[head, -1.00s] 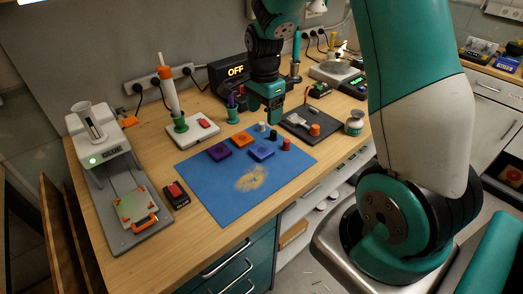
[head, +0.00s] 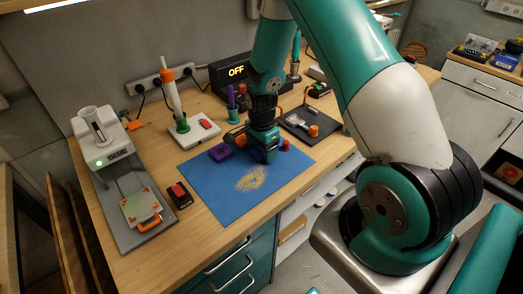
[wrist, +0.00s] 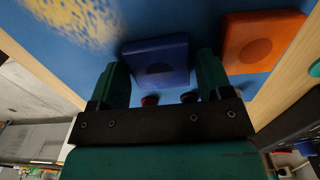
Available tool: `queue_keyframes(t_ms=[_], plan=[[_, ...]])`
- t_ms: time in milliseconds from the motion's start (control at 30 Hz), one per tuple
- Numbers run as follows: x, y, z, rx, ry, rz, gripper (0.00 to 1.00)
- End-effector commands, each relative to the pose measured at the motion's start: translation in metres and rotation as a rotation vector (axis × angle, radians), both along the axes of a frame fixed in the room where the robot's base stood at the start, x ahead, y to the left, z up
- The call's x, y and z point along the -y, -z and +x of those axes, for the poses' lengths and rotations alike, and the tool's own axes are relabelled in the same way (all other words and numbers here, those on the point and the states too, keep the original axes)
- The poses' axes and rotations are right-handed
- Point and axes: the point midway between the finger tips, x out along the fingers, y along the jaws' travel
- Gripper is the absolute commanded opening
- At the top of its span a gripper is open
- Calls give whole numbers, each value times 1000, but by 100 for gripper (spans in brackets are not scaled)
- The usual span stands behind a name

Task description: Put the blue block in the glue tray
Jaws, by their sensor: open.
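The blue block (wrist: 158,60), a flat square with a round recess on top, lies on the blue mat in the wrist view. In the head view it is hidden behind my gripper (head: 266,155). My gripper (wrist: 162,65) is open and low over the mat, with one finger on each side of the block. I cannot tell whether the fingers touch it. The glue station (head: 108,140), with a green light, stands at the left of the bench. Its glue tray (head: 138,208) is a pale square plate with an orange handle (head: 150,221) at the front.
A purple block (head: 221,152) and an orange block (wrist: 262,40) lie close to my gripper. Dark and red pegs stand near it. A black box with a red top (head: 179,195) sits between the mat (head: 220,200) and glue station. The mat's front is clear.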

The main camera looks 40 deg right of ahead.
Motion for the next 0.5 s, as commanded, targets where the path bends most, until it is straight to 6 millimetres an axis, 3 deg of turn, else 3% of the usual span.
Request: queue_keyframes(t_ms=[167, 333, 400, 500], plan=[[0, 1, 0, 1, 0, 0, 72], [0, 0, 0, 1, 0, 0, 38], [0, 0, 0, 1, 0, 0, 32], [0, 0, 0, 1, 0, 0, 32]])
